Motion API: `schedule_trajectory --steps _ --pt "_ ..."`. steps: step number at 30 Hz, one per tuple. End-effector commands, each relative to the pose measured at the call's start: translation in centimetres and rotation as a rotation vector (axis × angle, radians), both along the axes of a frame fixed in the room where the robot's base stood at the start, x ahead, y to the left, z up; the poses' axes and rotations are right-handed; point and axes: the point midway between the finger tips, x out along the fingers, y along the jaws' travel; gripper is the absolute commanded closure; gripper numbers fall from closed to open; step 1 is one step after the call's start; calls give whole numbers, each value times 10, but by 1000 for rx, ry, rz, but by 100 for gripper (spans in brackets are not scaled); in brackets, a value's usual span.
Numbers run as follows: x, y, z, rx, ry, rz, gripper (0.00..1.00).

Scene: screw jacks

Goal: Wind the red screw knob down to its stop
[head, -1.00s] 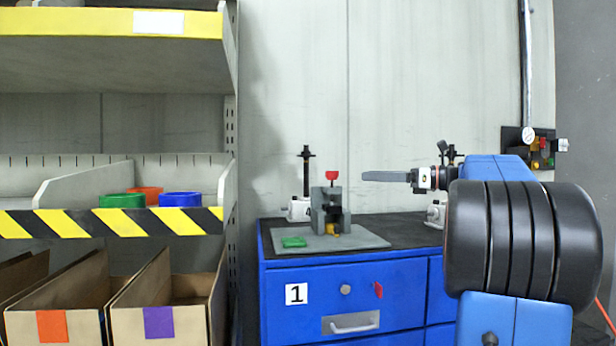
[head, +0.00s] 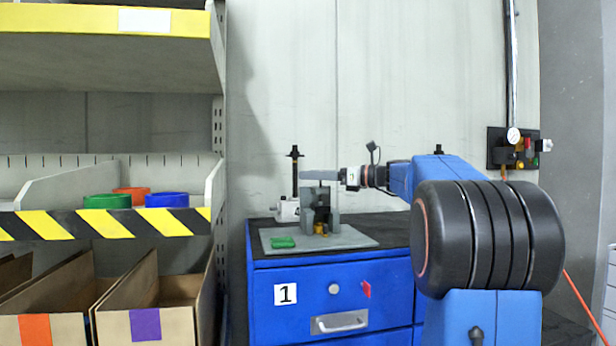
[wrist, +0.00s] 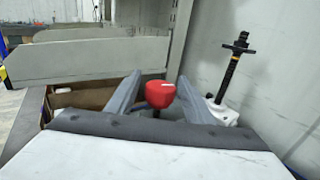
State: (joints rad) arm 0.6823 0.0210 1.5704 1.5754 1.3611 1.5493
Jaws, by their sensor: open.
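The red screw knob (wrist: 160,94) shows in the wrist view between the two grey fingers of my gripper (wrist: 160,76), with a gap on each side. My gripper is open around it and no firm contact shows. In the head view my gripper (head: 306,174) points left, level above the grey screw jack (head: 322,205), and its fingers hide the knob. The jack stands upright on a grey plate (head: 355,240). A yellow part (head: 321,229) sits low on the jack. The screw below the knob is mostly hidden.
A green block (head: 283,242) lies on the plate's left. A black post on a white base (head: 287,210) stands behind the jack, left; it also shows in the wrist view (wrist: 232,70). A blue drawer cabinet (head: 300,320) carries everything. Shelving with bins (head: 150,300) stands left.

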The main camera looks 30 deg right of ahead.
Motion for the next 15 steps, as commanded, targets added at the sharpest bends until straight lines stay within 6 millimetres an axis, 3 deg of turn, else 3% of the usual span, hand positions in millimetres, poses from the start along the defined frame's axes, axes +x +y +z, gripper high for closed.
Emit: schedule_trajectory --steps 6,15 --pt "14 12 -1 1 1 1 52" --pt "17 13 0 1 1 -1 52"
